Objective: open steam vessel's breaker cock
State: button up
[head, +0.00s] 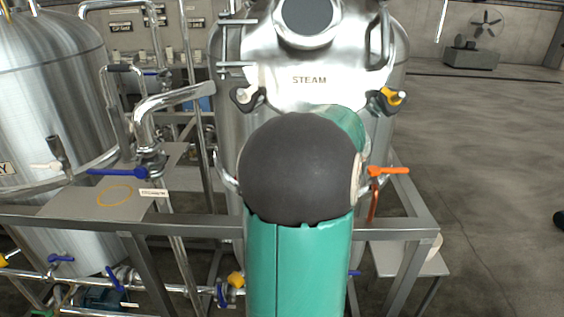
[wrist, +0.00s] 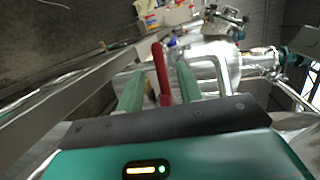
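The steam vessel (head: 290,95) stands upright in the middle of the head view, shiny metal and marked STEAM. An orange lever (head: 388,171) points right at its right side, with a red pipe below it. In the wrist view, a red handle (wrist: 161,72) stands between the two green fingers of my gripper (wrist: 158,85). The fingers are apart, with a narrow gap on each side of the handle. In the head view my arm hides the gripper and the vessel's lower front. I cannot tell which head-view part the red handle is, or whether it is the breaker cock.
A large tank (head: 50,120) stands at the left, with a blue lever (head: 118,172) on piping beside it. A grey metal frame (head: 405,228) crosses in front of the vessel. The concrete floor (head: 490,180) at right is largely clear.

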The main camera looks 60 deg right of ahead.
jog(key=shift+v, duration=2.5)
